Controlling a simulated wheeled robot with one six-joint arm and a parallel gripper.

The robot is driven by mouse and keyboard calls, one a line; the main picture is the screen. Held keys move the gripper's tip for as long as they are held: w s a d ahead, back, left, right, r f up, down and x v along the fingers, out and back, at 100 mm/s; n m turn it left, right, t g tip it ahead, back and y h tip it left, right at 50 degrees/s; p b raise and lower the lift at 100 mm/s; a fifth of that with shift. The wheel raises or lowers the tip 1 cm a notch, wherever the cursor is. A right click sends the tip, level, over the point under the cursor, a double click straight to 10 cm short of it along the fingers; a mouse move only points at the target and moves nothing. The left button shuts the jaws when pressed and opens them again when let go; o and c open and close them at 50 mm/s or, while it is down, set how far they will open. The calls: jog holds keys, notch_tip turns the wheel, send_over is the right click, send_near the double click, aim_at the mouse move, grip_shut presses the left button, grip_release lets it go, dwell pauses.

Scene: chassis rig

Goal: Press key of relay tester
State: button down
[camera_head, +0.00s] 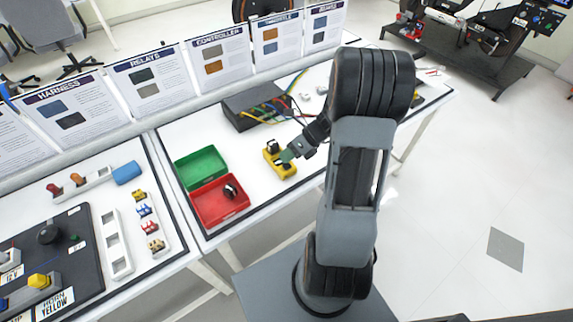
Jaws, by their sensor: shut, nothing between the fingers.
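The relay tester looks to be the small yellow device (271,160) on the white table, right of the green and red bins. A dark part stands on its back end. My gripper (287,156) reaches in from the right and is shut, with its tip over the middle of the yellow device. Nothing shows held in it. The tip hides part of the device's top, so I cannot make out the key or tell whether the tip touches it.
A green bin (201,165) and a red bin (220,213) holding a dark round part stand to the left. A dark box (242,113) with coloured wires lies behind. Upright label boards (151,83) line the back edge.

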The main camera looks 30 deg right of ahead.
jog(key=shift+f, duration=0.1)
dwell(0.5)
jog(key=shift+f, duration=0.3)
jog(key=shift+f, duration=0.45)
dwell(0.7)
jog(key=shift+r, duration=0.1)
jog(key=shift+r+p, duration=0.8)
jog(key=shift+p, duration=0.05)
notch_tip(320, 180, up, 5)
jog(key=p, duration=0.5)
dwell(1.1)
